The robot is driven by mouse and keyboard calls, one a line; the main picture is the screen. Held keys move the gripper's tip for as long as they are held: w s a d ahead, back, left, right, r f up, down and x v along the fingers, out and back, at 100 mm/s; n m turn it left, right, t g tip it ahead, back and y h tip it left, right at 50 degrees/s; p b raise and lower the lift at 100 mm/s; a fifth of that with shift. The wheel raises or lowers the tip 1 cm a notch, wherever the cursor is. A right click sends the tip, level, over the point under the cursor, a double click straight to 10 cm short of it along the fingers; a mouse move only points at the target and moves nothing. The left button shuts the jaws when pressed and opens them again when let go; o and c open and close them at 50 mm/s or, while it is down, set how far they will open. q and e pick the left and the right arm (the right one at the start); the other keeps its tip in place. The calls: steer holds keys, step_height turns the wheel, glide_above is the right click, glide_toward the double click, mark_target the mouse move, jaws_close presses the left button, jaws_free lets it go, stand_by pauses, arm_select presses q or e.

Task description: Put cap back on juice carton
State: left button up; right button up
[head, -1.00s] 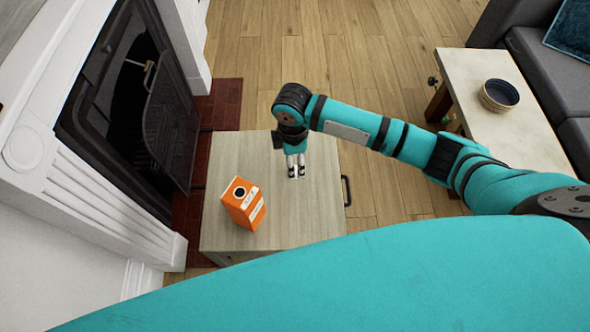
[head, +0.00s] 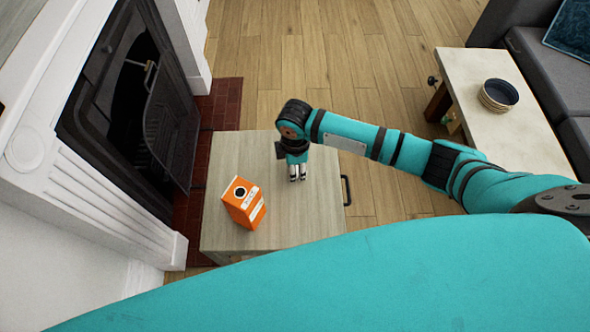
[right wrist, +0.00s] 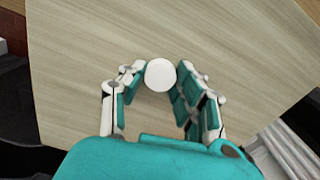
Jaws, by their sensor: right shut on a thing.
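The orange juice carton (head: 244,206) stands upright on the small wooden table, with a dark round opening on its top. My right gripper (head: 297,179) is over the same table, to the right of the carton and apart from it. In the right wrist view my right gripper (right wrist: 162,82) is shut on a round white cap (right wrist: 161,74), which sits between its fingertips. In the head view the cap is too small or hidden to make out. The carton does not show in the right wrist view. My left gripper is not in view.
The wooden table (head: 320,215) has free room around the carton and a dark handle (head: 346,190) on its right side. A fireplace (head: 150,110) stands at the left. A side table (head: 500,120) with bowls (head: 497,97) and a grey sofa (head: 540,70) are at the right.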

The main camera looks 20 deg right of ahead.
steer(key=shift+r, duration=0.1)
steer(key=shift+r, duration=0.55)
step_height(320, 180, up, 2)
steer(key=shift+r, duration=0.2)
steer(key=s+d, duration=0.1)
steer(key=s, duration=0.4)
steer(key=s+d+r+b, duration=0.1)
steer(key=s, duration=0.4)
steer(key=s+d, duration=0.1)
steer(key=s, duration=0.4)
steer(key=shift+s+d+r, duration=0.15)
steer(key=shift+s+d, duration=0.15)
